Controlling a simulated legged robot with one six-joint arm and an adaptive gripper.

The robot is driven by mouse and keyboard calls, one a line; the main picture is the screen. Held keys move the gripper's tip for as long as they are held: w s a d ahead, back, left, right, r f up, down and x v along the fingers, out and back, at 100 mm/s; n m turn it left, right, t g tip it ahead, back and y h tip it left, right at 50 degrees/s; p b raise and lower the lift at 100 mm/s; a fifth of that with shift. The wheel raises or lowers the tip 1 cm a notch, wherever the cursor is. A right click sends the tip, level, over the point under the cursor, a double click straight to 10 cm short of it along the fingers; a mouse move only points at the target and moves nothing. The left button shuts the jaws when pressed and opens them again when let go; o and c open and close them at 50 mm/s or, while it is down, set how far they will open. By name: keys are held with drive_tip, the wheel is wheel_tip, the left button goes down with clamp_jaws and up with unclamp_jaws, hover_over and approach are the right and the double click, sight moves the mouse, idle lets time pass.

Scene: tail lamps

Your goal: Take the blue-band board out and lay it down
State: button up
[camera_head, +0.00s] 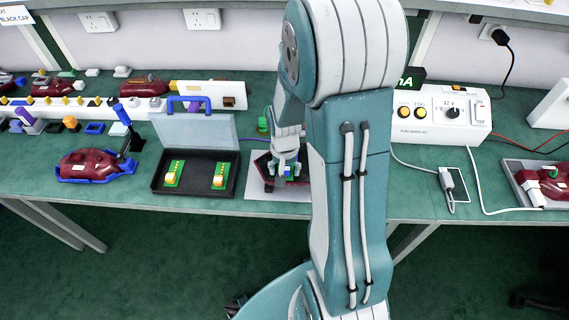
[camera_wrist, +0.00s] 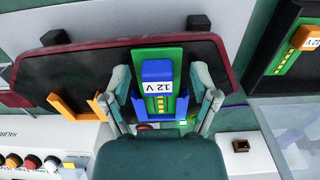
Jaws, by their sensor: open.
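The blue-band board (camera_wrist: 172,57) is green with a blue block and a white "12 V" label. It sits in a dark red lamp housing with a black inside (camera_wrist: 80,72). In the wrist view my gripper (camera_wrist: 161,88) is open, with one finger on each side of the board's blue part; I cannot tell whether they touch it. In the head view my gripper (camera_head: 286,167) is low over the housing, on a pale plate (camera_head: 258,194), and mostly hides the board. An open black case (camera_head: 200,190) stands left of it, holding two green boards with yellow parts (camera_head: 173,173).
An orange clip (camera_wrist: 88,108) is at the housing's left in the wrist view. The case's raised lid (camera_head: 197,131) has a blue handle. A white control box (camera_head: 440,119) stands right. A red lamp (camera_head: 92,165) in a blue holder stands left.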

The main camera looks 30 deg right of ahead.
drive_tip(key=shift+d, duration=0.1)
clamp_jaws()
drive_tip(key=c, duration=0.8)
unclamp_jaws()
clamp_jaws()
drive_tip(key=shift+s, duration=0.1)
drive_tip(key=shift+s+a, duration=0.2)
drive_tip(key=shift+s, duration=0.05)
drive_tip(key=shift+s+a, duration=0.3)
drive_tip(key=shift+s, duration=0.1)
drive_tip(key=shift+s+a+f, duration=0.1)
drive_tip(key=shift+s+a, duration=0.35)
drive_tip(key=shift+s, duration=0.35)
drive_tip(key=shift+s+a, duration=0.6)
drive_tip(key=shift+s, duration=0.25)
drive_tip(key=shift+s+a, duration=0.55)
drive_tip(key=shift+s, duration=0.25)
